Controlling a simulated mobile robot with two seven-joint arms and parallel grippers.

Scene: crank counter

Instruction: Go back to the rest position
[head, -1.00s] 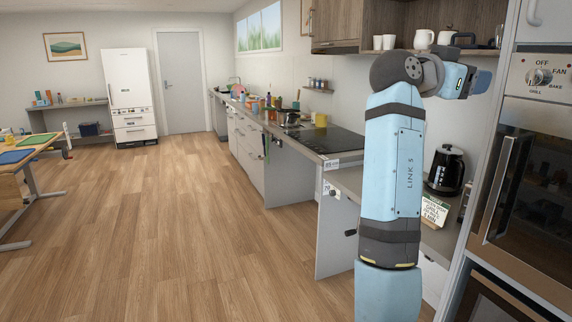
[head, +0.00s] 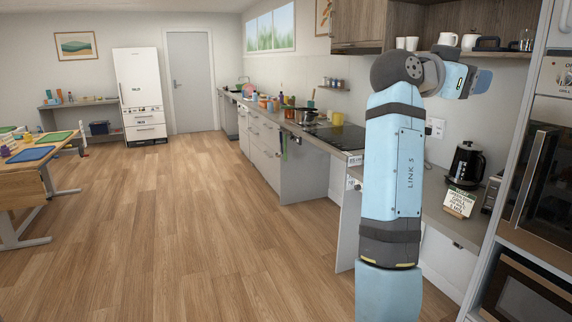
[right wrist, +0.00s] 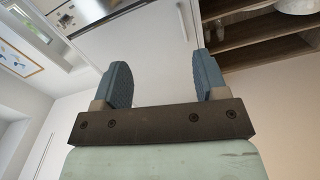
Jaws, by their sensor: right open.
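My right arm rises on the right side of the head view, its blue forearm upright and its wrist bent over to the right at the top. My right gripper (head: 478,82) is at shelf height, in front of the wall shelf. In the right wrist view the right gripper (right wrist: 163,85) has its two blue-grey fingers well apart with nothing between them. My left gripper does not show in either view.
A wall shelf (head: 505,53) with white mugs and a dark blue item is behind the gripper. A black kettle (head: 466,165) and a small sign (head: 459,201) stand on the counter below. The oven (head: 543,180) stands at right. The wooden floor (head: 190,220) is clear.

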